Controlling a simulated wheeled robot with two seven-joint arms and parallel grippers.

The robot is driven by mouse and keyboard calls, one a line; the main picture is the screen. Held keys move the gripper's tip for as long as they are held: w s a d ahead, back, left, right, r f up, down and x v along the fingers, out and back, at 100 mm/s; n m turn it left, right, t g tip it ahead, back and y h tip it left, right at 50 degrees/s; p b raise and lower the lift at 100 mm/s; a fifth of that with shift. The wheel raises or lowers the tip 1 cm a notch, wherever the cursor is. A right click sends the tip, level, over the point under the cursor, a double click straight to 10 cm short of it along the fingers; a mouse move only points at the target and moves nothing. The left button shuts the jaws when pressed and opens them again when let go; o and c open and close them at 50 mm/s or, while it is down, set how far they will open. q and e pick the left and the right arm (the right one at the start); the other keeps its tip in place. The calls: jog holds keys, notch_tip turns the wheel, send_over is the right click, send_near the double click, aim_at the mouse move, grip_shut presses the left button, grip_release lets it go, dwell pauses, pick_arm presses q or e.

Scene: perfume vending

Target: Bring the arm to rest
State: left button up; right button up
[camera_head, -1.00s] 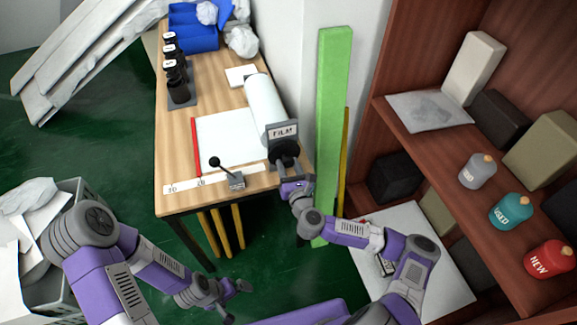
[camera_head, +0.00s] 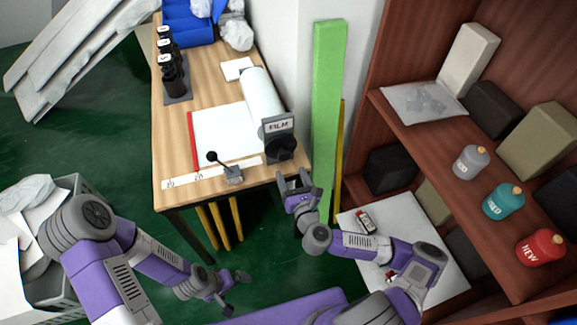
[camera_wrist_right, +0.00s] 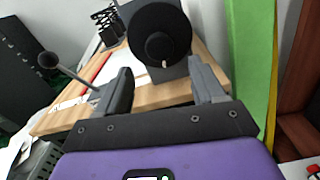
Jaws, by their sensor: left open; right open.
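My right gripper (camera_head: 295,184) is open and empty just off the front right corner of the wooden table (camera_head: 215,185). In the right wrist view its spread fingers (camera_wrist_right: 158,88) frame the round black knob (camera_wrist_right: 160,45) on the end of the film roller, with nothing between them. In the head view the black knob (camera_head: 281,148) stands a little beyond the fingertips, apart from them. My left gripper (camera_head: 236,290) hangs low over the green floor at the bottom, open and empty.
A green post (camera_head: 326,100) stands right beside my right gripper. A wooden shelf (camera_head: 440,125) with grey, teal and red bottles is at right. A grey crate (camera_head: 60,285) stands at left.

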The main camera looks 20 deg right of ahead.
jog(key=shift+s, duration=0.3)
jog(key=s+a+f+n+g+y+p, duration=0.1)
jog(key=s+a+f+n+g+y, duration=0.45)
jog(key=a+n, duration=0.4)
jog(key=s+a+f+n+g+y+p, duration=0.1)
jog(key=s+a+f+n+g+y, duration=0.4)
jog(key=a+n, duration=0.4)
jog(key=s+d+f+n+g+h, duration=0.3)
jog(key=s+f+n+g, duration=0.15)
jog(key=s+n, duration=0.35)
jog(key=s+d+n+g+h+p, duration=0.1)
jog(key=d+n+h, duration=0.3)
jog(key=d+n, duration=0.4)
jog(key=shift+s+d+f+g+p, duration=0.35)
jog(key=shift+s+d+g, duration=0.35)
jog(key=shift+s+d, duration=0.05)
